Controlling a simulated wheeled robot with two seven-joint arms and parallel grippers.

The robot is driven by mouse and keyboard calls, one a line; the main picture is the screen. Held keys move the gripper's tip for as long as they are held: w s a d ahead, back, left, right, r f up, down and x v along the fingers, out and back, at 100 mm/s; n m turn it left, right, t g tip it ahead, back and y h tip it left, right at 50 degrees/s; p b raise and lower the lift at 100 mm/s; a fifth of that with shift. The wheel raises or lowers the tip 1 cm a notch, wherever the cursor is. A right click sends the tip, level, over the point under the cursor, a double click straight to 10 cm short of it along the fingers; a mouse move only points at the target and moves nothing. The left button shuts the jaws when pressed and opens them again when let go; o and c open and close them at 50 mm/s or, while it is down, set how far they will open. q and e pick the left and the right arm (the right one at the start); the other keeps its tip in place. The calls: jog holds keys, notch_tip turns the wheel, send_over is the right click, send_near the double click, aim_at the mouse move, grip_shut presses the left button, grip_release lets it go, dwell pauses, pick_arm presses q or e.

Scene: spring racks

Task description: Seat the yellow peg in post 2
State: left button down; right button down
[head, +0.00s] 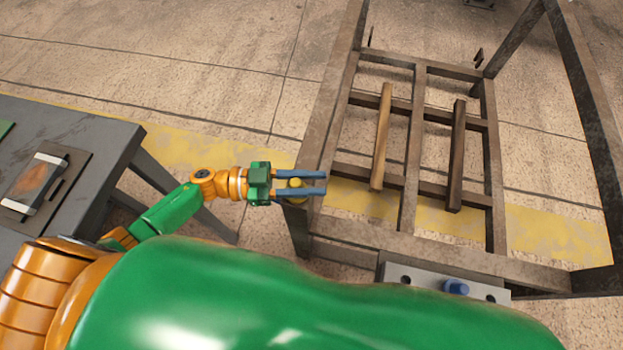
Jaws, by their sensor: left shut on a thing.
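My left gripper (321,182) reaches in from the left, with its two blue-grey fingers closed on the yellow peg (296,183). The peg shows between the fingers, and a bit of it shows below the lower finger. In the picture, gripper and peg overlap the near left corner of the brown metal rack (407,213). I cannot tell whether the peg is touching the rack or above it. No post labels are readable, so I cannot tell which one is post 2. My right gripper is not in view.
A grey block (420,279) with holes and a blue peg (455,287) sits at the rack's near side. Two wooden bars (381,140) (456,155) lie across the rack. A dark table (75,135) with a plate stands at the left. Rack uprights rise at right.

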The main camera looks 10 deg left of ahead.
pick_arm(q)
jog(key=shift+f, duration=0.25)
jog(key=c, duration=0.5)
grip_release()
jog(key=shift+s, duration=0.1)
jog(key=shift+c, duration=0.2)
jog(key=b+v, duration=0.1)
jog(key=v, duration=0.6)
jog(key=shift+b, duration=0.4)
